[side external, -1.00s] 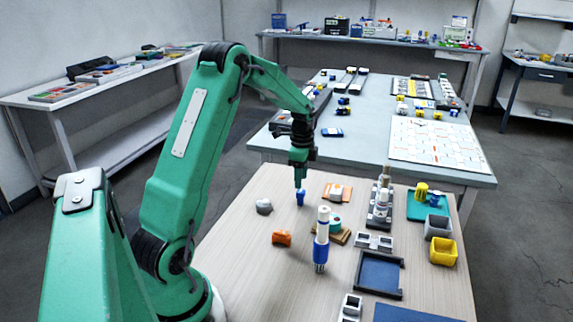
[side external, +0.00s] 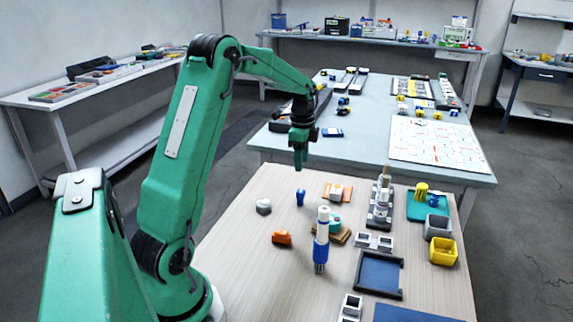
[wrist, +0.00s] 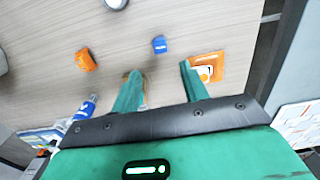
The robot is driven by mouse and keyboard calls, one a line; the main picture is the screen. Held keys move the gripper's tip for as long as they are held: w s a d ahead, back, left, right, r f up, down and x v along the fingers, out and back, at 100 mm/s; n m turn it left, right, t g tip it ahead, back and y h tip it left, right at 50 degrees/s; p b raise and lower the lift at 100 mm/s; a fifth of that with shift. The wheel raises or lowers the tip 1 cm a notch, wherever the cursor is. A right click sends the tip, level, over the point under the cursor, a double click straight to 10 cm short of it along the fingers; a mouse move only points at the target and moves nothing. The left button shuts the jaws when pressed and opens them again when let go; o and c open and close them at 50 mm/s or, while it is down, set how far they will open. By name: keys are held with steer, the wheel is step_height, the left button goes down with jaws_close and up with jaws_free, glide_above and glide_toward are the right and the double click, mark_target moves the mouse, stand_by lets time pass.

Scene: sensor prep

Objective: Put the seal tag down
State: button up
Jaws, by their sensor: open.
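The seal tag seems to be the small blue piece (side external: 300,197) standing on the wooden table top, with nothing holding it. In the wrist view the blue piece (wrist: 159,44) lies just beyond the fingertips, with bare table around it. My gripper (side external: 299,166) hangs above the blue piece with a clear gap between them. In the wrist view my gripper (wrist: 157,70) shows its two green fingers apart and nothing between them.
An orange block (side external: 281,238) and a grey lump (side external: 263,206) lie left of the blue piece. An orange pad with a white part (side external: 336,192) lies to its right. A tall white and blue tool (side external: 321,245) stands in front. A yellow bin (side external: 443,252) is farther right.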

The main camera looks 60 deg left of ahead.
steer(key=shift+d+r, duration=0.1)
steer(key=s+d+r+n+t, duration=0.1)
steer(key=s+d+r+n, duration=0.15)
steer(key=d+r, duration=0.35)
steer(key=s+d+r+n+t, duration=0.15)
steer(key=s+d+r, duration=0.25)
steer(key=d, duration=0.5)
steer(key=s+d+n+t, duration=0.3)
steer(key=s+d+n, duration=0.2)
steer(key=s+d, duration=0.6)
steer(key=shift+s+r, duration=0.25)
steer(key=shift+s, duration=0.65)
